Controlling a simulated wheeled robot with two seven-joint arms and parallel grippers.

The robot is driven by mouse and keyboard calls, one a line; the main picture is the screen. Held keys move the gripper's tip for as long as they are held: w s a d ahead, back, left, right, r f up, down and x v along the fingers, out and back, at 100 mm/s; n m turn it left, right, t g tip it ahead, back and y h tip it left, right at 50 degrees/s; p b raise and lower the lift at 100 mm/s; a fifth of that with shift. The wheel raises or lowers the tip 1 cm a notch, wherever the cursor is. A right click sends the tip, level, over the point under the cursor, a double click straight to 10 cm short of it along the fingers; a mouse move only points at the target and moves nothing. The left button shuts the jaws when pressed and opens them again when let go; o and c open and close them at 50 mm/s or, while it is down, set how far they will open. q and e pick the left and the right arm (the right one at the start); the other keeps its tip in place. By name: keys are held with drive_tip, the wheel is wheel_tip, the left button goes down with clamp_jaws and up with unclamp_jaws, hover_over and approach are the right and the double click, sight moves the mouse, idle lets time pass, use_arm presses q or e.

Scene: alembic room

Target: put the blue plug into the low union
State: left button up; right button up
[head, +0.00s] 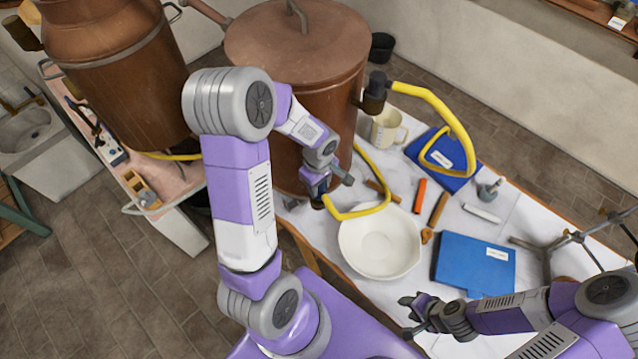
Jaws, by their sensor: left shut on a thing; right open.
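My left gripper (319,191) is low in front of the large copper vessel (305,70), above the near table edge. It is shut at the end of a yellow hose (372,209). A small dark blue piece there looks like the blue plug (318,200), mostly hidden by the fingers. The hose loops right, then back up beside the vessel. I cannot clearly make out the low union; the gripper and arm cover the vessel's lower front. My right gripper (411,314) is open and empty over the table's near right part.
A white bowl (381,243) sits just right of the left gripper. Behind it are a beige mug (388,128), a blue folder (441,160) under another yellow hose, and several small tools. A blue box (474,264) and a metal stand (545,256) are to the right.

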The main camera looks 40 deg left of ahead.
use_arm(q)
drive_tip(key=shift+f+b, duration=1.45)
drive_tip(key=shift+b, duration=0.55)
use_arm(e)
drive_tip(key=shift+f, duration=2.05)
idle(1.5)
use_arm(q)
drive_tip(key=o, duration=1.2)
drive_tip(key=shift+c, duration=0.2)
drive_tip(key=shift+r, duration=0.1)
use_arm(e)
drive_tip(key=shift+r, duration=0.1)
use_arm(q)
drive_tip(key=shift+r+p, duration=2.45)
drive_tip(key=shift+r, duration=1)
use_arm(e)
drive_tip(key=shift+r, duration=2.35)
